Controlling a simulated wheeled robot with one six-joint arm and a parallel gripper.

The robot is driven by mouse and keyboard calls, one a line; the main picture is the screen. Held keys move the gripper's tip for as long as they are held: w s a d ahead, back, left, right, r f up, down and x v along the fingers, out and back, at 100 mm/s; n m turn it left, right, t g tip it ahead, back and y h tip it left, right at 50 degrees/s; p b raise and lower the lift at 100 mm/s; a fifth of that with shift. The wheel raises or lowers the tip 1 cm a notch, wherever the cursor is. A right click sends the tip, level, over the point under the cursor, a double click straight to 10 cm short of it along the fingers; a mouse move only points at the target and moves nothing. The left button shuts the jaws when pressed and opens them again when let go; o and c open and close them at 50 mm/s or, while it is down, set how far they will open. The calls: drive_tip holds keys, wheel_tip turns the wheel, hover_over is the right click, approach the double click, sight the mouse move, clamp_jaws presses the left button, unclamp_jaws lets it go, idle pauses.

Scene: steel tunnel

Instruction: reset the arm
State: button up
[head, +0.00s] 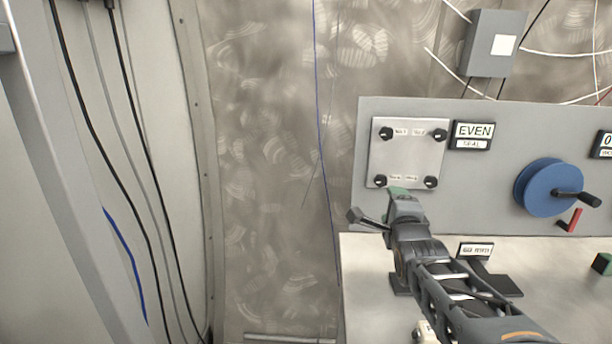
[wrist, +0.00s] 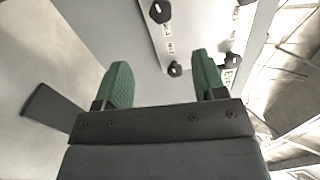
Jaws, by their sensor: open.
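My gripper (head: 398,192) is in front of the grey panel, by the lower edge of a square metal plate (head: 408,150) with a dark knob at each corner. Its two green fingertips also show in the wrist view (wrist: 162,82), spread apart with nothing between them. The plate (wrist: 205,25) and some of its knobs (wrist: 175,69) lie beyond the fingers there. I cannot tell whether a fingertip touches the plate. My arm reaches up from the lower right of the head view and hides part of the bench.
The panel carries an "EVEN" sign (head: 473,135) and a blue wheel (head: 545,187) with a dark crank handle. A red lever (head: 572,222) is below it. The pale bench (head: 365,265) holds a small labelled sign (head: 476,250) and a green block (head: 603,263). Cables hang at left.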

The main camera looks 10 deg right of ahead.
drive_tip(key=s+a+f+n+g+y+p, duration=0.1)
drive_tip(key=s+f+n+g, duration=0.25)
drive_tip(key=f+n, duration=0.25)
drive_tip(key=s+a+f+n+g+p, duration=0.1)
drive_tip(key=s+f+n+g, duration=0.2)
drive_tip(key=f+n+g, duration=0.3)
drive_tip(key=s+a+r+n+g+y+p, duration=0.1)
drive_tip(key=s+a+n+g+p, duration=0.3)
drive_tip(key=s+n, duration=0.5)
drive_tip(key=s+a+y+p, duration=0.1)
drive_tip(key=s+a+p, duration=0.1)
drive_tip(key=a, duration=0.1)
drive_tip(key=shift+s+a+p, duration=0.35)
drive_tip(key=shift+a, duration=0.05)
drive_tip(key=shift+g, duration=0.25)
